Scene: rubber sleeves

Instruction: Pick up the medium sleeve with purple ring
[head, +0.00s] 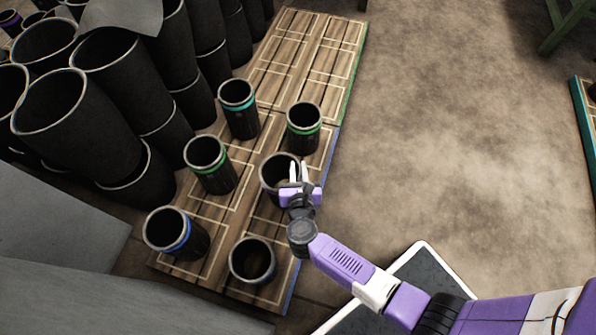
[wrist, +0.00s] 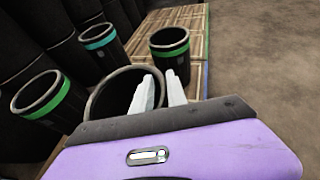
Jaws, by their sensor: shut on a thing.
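A black sleeve (head: 268,175) stands near the right edge of the wooden board, and no ring shows on the part I can see. My gripper (head: 298,167) is at its right rim, shut on the wall. In the wrist view, the gripper (wrist: 160,76) has its pale fingers at the right rim of this sleeve (wrist: 106,88), with the left finger over the opening. My purple gripper body hides the sleeve's lower part. I cannot tell whether it is lifted off the board.
Around it stand green-ringed sleeves (head: 304,127) (head: 210,163), a teal-ringed sleeve (head: 238,108), a blue-ringed sleeve (head: 176,232) and one with no visible ring (head: 252,262). Larger black sleeves (head: 62,105) crowd the left. The board (head: 310,62) is bare at the back.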

